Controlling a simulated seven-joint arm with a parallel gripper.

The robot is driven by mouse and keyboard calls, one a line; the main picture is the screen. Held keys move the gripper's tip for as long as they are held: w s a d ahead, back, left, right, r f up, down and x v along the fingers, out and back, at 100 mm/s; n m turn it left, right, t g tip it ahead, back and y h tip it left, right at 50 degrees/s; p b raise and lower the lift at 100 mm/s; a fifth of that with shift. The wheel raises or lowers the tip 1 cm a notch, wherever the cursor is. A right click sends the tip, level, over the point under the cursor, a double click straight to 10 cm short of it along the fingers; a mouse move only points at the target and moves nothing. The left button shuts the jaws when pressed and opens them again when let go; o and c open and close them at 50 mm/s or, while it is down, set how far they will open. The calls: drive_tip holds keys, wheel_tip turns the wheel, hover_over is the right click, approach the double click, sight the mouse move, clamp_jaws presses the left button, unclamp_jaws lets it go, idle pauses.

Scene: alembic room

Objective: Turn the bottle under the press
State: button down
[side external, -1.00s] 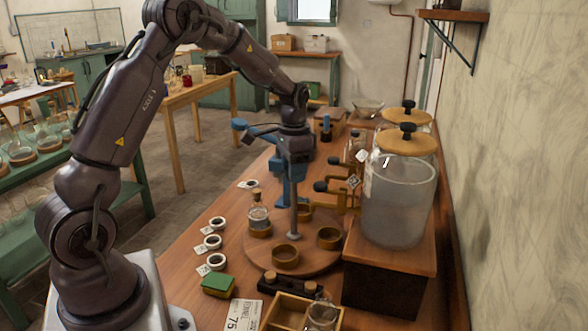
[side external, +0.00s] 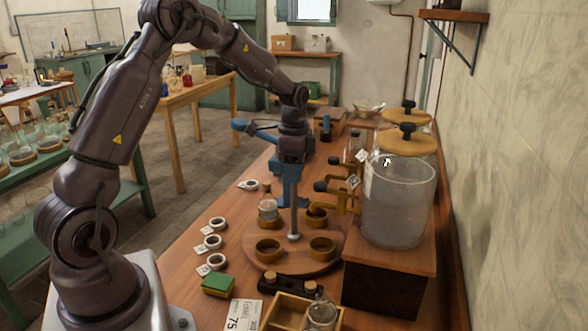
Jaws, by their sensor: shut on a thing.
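A round wooden turntable (side external: 294,263) on the bench carries several brass-coloured ring holders, with one empty ring (side external: 268,249) at the front. A small clear bottle (side external: 268,208) stands upright in the ring at the turntable's left rear. A grey upright post (side external: 294,222) rises from the turntable's middle. My gripper (side external: 293,178) points down above the middle and is shut on the upper part of the post; its fingertips are hard to make out. The blue press (side external: 240,125) stands behind, partly hidden by my gripper. I cannot tell whether the bottle is directly beneath its head.
White rings (side external: 213,242) and a green-topped block (side external: 218,284) lie at left. A divided wooden tray (side external: 290,312) is in front.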

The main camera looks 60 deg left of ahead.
drive_tip(key=shift+r+m, duration=0.2)
drive_tip(key=shift+m, duration=1.9)
drive_tip(key=c, duration=0.7)
unclamp_jaws()
drive_tip(key=shift+f, duration=0.1)
wheel_tip(320, 180, up, 13)
